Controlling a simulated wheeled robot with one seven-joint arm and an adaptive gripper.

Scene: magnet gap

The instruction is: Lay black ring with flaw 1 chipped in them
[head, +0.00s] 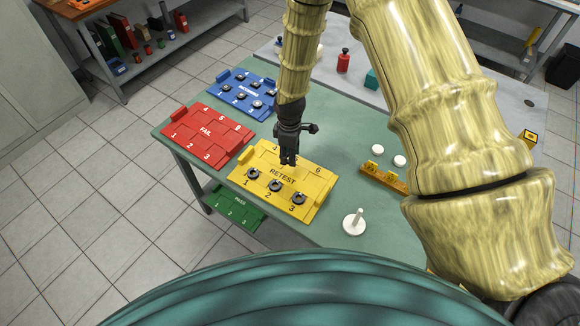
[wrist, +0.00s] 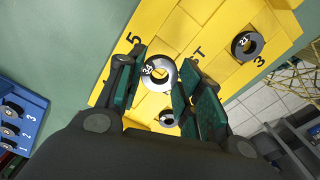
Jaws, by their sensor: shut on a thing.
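My gripper (head: 289,160) is over the upper middle of the yellow RETEST tray (head: 318,184). In the wrist view its fingers (wrist: 160,78) are shut on a black ring (wrist: 159,86) with a shiny face and a white number label. I cannot tell whether this ring touches the tray. Black rings lie at the tray's place 1 (head: 253,174), place 2 (head: 274,186) and place 3 (head: 298,199). The place 3 ring also shows in the wrist view (wrist: 247,44), labelled 21. No chip can be made out.
The red FAIL tray (head: 190,143) is empty. The blue INCOMING tray (head: 226,91) holds several black rings. A green PASS tray (head: 232,210) sits lower, beyond the table's edge. A white peg on a round base (head: 354,224) and white discs (head: 399,161) stand to the right.

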